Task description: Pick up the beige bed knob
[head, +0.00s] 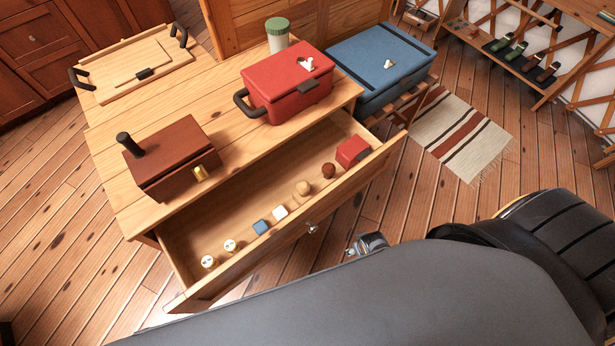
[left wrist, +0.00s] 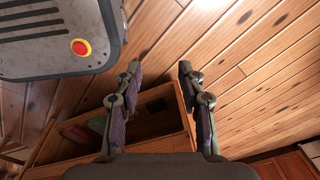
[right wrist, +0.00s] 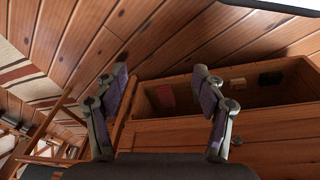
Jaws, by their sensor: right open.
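The beige bed knob (head: 303,187) lies in the open drawer (head: 245,268), between a dark brown knob (head: 328,170) and a white block (head: 280,212). My right gripper (right wrist: 158,90) is open and empty, its fingers spread, with the drawer beyond them in the right wrist view. A small beige thing (right wrist: 237,83) shows in that drawer; I cannot tell if it is the knob. My left gripper (left wrist: 156,88) has its fingers apart with nothing between them, the drawer beyond. In the head view, a dark arm link of mine covers the lower right.
The drawer also holds a red block (head: 353,151), a blue block (head: 261,227) and two pale round pieces (head: 209,262). A red box (head: 289,82), a brown box (head: 172,160) and a green-lidded jar (head: 277,36) stand on the cabinet top. A blue box (head: 380,62) stands behind.

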